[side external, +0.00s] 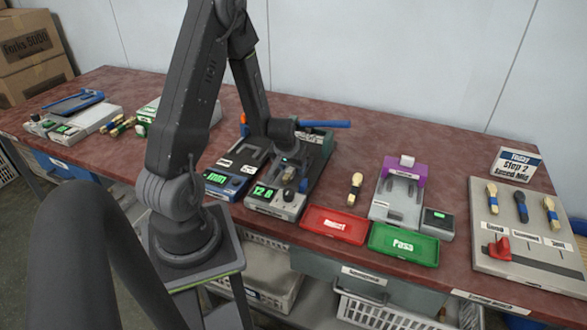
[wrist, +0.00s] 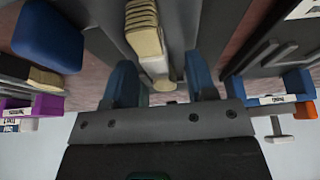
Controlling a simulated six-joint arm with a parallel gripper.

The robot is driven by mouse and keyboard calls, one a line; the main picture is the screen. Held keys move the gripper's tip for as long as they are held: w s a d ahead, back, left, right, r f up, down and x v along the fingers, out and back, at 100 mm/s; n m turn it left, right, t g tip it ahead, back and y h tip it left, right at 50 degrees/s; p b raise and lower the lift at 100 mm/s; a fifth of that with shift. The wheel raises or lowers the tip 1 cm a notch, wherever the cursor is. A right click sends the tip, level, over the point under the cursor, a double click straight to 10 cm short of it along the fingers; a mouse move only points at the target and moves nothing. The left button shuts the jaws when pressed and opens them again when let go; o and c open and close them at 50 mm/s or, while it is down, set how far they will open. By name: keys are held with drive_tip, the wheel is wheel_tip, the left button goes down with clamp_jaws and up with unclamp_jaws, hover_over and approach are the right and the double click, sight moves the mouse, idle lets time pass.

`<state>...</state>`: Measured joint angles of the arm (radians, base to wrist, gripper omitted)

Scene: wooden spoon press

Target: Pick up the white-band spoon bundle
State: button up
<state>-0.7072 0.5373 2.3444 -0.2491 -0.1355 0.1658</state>
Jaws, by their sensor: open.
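The white-band spoon bundle (wrist: 145,38) is pale wood with a white band. In the wrist view it lies between the two blue fingers of my gripper (wrist: 162,88), which is open with a gap visible on each side. In the side view my gripper (side external: 290,166) is low over the grey press unit with the green display (side external: 264,202). A small pale and dark shape shows just under it, but my gripper partly hides it, and I cannot make out a band there.
A blue lever (side external: 325,124) sticks out behind my gripper. Another spoon bundle (side external: 355,188) lies on the table to the right. Red (side external: 335,225) and green (side external: 404,244) trays sit at the front, with a purple-topped fixture (side external: 404,168) behind. A board (side external: 530,235) with several bundles stands at far right.

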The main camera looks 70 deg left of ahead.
clamp_jaws()
idle(0.4)
drive_tip(key=shift+r, duration=0.15)
drive_tip(key=shift+r, duration=1.85)
drive_tip(key=s+a+r, duration=0.4)
drive_tip(key=s+r, duration=0.3)
drive_tip(key=s, duration=0.3)
drive_tip(key=shift+s+a, duration=0.25)
drive_tip(key=shift+a, duration=0.15)
